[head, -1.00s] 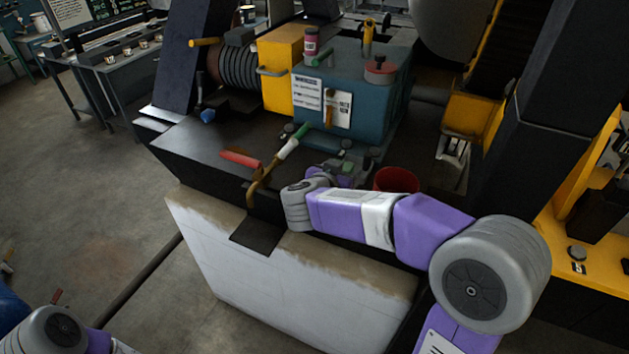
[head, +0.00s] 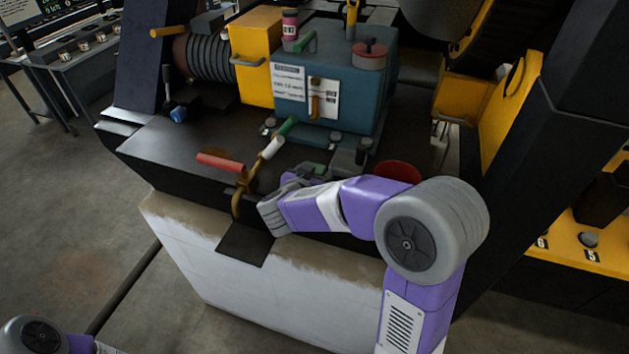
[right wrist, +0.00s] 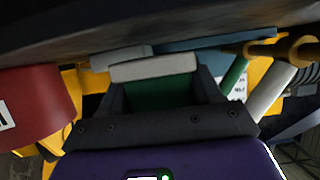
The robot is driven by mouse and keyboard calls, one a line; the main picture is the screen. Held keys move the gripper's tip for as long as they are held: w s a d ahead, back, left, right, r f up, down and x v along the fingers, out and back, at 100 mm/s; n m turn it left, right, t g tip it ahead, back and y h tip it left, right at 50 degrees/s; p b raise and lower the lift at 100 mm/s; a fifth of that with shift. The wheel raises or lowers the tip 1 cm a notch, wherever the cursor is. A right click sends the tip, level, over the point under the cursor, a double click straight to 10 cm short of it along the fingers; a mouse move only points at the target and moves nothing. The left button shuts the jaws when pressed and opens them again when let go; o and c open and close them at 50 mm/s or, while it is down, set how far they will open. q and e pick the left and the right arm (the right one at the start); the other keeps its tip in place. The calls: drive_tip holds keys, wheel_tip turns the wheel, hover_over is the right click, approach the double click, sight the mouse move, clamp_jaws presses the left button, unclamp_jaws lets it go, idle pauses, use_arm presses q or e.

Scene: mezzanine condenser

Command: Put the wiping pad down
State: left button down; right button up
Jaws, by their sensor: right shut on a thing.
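My right gripper (head: 318,172) is low over the dark deck, partly hidden behind my purple forearm in the head view. In the right wrist view, its dark fingers (right wrist: 158,95) are shut on the wiping pad (right wrist: 153,68), which shows a pale grey-white strip and green between the fingers. The pad is close to the dark deck surface at the top of that view; I cannot tell whether it touches. My left gripper is out of view; only part of that arm shows at bottom left.
The dark deck (head: 165,148) has free room on its left. A red-handled tool (head: 220,162) and a brassy hook (head: 240,195) with a white-and-green grip are left of the gripper. A red container (head: 398,170) is right of it. A teal box (head: 350,95) stands behind.

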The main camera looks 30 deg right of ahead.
drive_tip(key=shift+s+f, duration=0.1)
drive_tip(key=shift+f, duration=0.6)
drive_tip(key=shift+f, duration=0.15)
drive_tip(key=o, duration=1.1)
drive_tip(key=shift+r, duration=0.25)
drive_tip(key=p+v, duration=0.1)
drive_tip(key=v, duration=1.1)
